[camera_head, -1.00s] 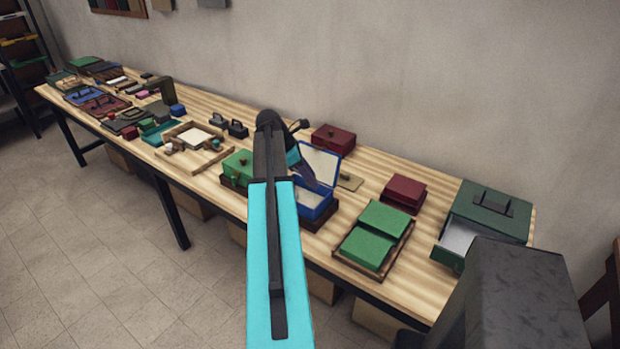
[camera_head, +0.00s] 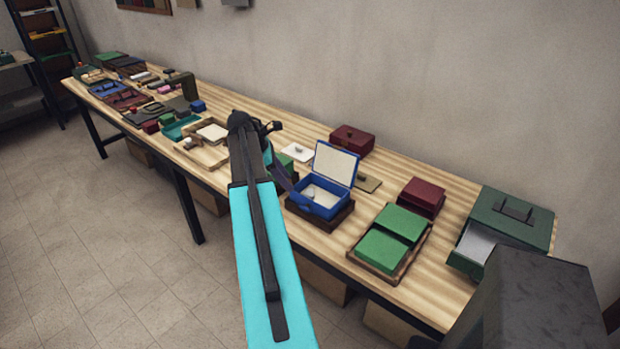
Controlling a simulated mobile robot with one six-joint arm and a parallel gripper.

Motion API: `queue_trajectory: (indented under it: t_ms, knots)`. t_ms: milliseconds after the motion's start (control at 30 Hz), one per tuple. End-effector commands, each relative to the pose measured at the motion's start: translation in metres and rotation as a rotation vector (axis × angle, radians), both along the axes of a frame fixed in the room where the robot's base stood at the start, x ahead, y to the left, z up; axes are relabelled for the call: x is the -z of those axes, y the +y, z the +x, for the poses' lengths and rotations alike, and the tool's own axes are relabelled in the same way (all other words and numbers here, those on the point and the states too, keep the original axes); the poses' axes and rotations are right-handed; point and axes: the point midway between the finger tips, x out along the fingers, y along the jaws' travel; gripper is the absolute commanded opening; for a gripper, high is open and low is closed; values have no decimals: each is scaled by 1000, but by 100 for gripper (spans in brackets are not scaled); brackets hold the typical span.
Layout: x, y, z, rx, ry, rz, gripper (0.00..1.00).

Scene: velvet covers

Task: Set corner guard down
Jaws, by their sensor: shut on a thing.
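My gripper (camera_head: 284,182) shows as a dark shape just past the end of my cyan arm, above the table and left of the open blue box (camera_head: 318,205). It is partly hidden by my arm's wrist. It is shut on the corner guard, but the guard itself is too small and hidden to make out. The wooden table (camera_head: 428,290) runs across the view beneath it.
A green box (camera_head: 300,153) is partly behind my arm. A wooden tray with green blocks (camera_head: 390,240), dark red boxes (camera_head: 423,192) and a green drawer case (camera_head: 512,215) stand to the right. Bare wood lies between them. The table's left end is crowded.

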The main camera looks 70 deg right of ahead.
Motion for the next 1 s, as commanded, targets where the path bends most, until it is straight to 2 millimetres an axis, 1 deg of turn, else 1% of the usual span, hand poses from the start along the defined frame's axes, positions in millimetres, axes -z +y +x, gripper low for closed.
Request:
queue_trajectory:
  t_ms: [33, 100, 267, 300, 467, 500, 667, 700, 867, 1000]
  knots:
    - [1, 11, 17, -14, -1, 0, 17]
    - [2, 25, 35, -26, -3, 1, 17]
    - [2, 59, 76, -53, -6, 3, 17]
    - [2, 69, 86, -62, -6, 4, 17]
    - [3, 107, 122, -89, -9, 6, 17]
    - [3, 117, 131, -96, -9, 6, 17]
    - [4, 158, 164, -125, -9, 9, 17]
    - [4, 169, 171, -132, -8, 8, 17]
    - [5, 212, 200, -160, -8, 9, 17]
    - [5, 252, 221, -185, -7, 8, 17]
